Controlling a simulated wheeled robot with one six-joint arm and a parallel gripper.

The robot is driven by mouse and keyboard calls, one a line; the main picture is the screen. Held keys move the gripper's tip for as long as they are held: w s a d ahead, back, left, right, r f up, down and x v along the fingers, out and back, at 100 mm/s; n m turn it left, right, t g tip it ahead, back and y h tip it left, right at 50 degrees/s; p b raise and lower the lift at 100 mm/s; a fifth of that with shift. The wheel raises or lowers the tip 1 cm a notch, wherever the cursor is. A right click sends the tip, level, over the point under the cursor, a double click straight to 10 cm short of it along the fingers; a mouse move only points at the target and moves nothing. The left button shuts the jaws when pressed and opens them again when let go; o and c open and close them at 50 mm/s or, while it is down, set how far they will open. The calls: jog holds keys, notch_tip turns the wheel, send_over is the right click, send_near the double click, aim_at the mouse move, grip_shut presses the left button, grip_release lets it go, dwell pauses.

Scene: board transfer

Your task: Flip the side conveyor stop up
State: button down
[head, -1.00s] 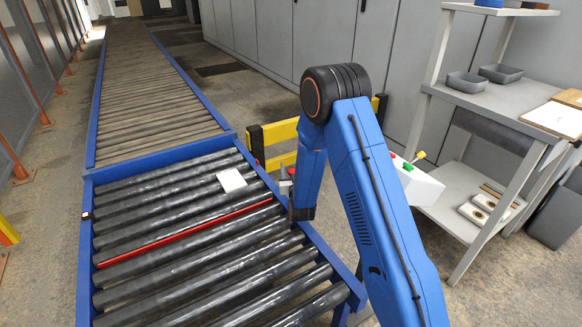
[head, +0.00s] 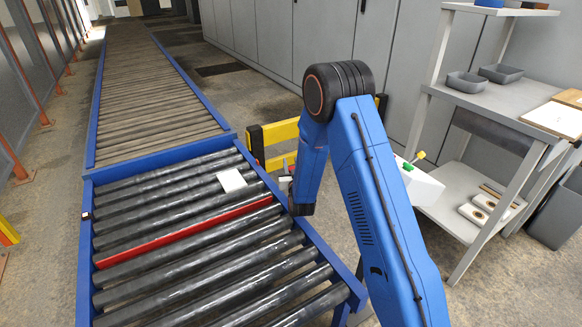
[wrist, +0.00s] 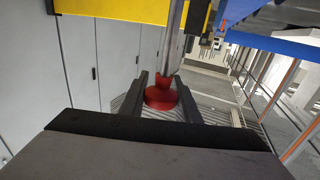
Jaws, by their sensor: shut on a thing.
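The conveyor stop (head: 185,233) is a long red bar lying across the black rollers in the head view. A broad red face of it shows, at a tilt. In the wrist view a red knob (wrist: 161,95) sits between the two dark fingers of my gripper (wrist: 163,103), which is shut on it. The knob's link to the bar is hidden.
A white board (head: 231,181) lies on the rollers just beyond the bar. A yellow barrier (head: 272,133) stands right of the conveyor. A white box (head: 418,187) with green and yellow buttons is behind my arm. A grey shelf bench (head: 490,110) stands at right.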

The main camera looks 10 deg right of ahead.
jog(key=shift+w+r, duration=0.1)
jog(key=shift+r, duration=1.75)
jog(key=c, duration=1.3)
grip_release()
jog(key=shift+r, duration=0.15)
jog(key=shift+c, duration=0.2)
jog(key=s, duration=1.7)
jog(key=shift+s+a, duration=0.25)
